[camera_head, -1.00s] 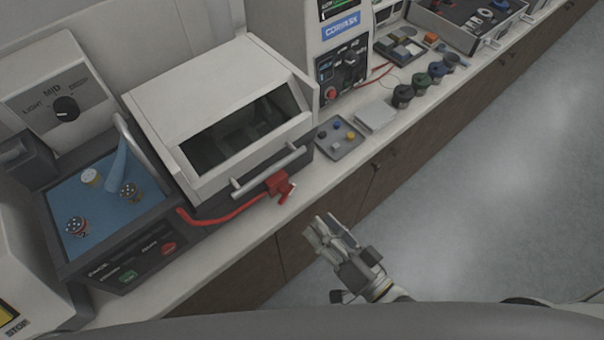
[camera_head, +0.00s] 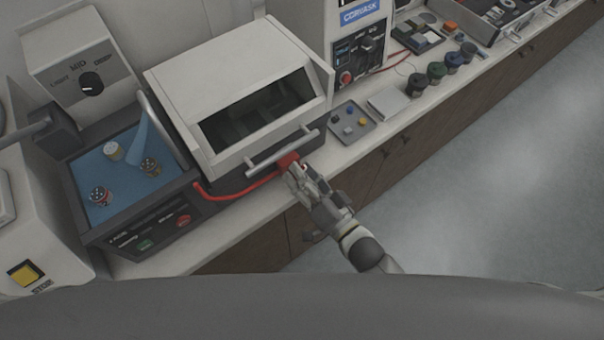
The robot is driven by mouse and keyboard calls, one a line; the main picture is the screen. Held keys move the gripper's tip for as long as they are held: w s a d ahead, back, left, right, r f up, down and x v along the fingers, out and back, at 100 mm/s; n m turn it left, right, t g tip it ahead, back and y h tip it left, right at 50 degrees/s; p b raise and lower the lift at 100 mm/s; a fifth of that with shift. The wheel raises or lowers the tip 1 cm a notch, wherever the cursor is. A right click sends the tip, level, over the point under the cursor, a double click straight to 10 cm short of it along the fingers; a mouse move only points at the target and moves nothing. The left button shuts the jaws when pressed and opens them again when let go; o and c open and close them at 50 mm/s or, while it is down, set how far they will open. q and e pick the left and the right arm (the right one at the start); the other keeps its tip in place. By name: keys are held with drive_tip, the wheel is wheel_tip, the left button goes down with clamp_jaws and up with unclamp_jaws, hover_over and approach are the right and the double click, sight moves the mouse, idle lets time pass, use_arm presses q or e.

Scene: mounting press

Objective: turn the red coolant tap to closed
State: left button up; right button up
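The red coolant tap (camera_head: 287,161) sits at the front of the white-lidded machine (camera_head: 230,95), below its handle bar, with a red hose (camera_head: 232,194) running left from it. My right gripper (camera_head: 296,172) is at the tap, its fingertips over or against the tap's front. The fingers hide most of the tap and its lever. I cannot tell whether they are closed on it. My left gripper is not in view.
The handle bar (camera_head: 283,152) runs just above the tap. A grey tray (camera_head: 352,124) with small coloured pieces, a white flat block (camera_head: 389,102) and several dark jars (camera_head: 417,84) stand to the right. A polishing unit with a blue basin (camera_head: 125,180) stands left.

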clamp_jaws()
drive_tip(key=shift+n, duration=0.5)
drive_tip(key=shift+n+p, duration=0.3)
drive_tip(key=shift+n, duration=0.7)
drive_tip(key=n, duration=0.3)
drive_tip(key=shift+s+n, duration=0.1)
drive_tip(key=shift+n, duration=0.2)
drive_tip(key=n, duration=0.5)
drive_tip(key=shift+s+a, duration=0.1)
drive_tip(key=shift+a, duration=0.05)
drive_tip(key=n, duration=0.6)
drive_tip(key=shift+a, duration=0.1)
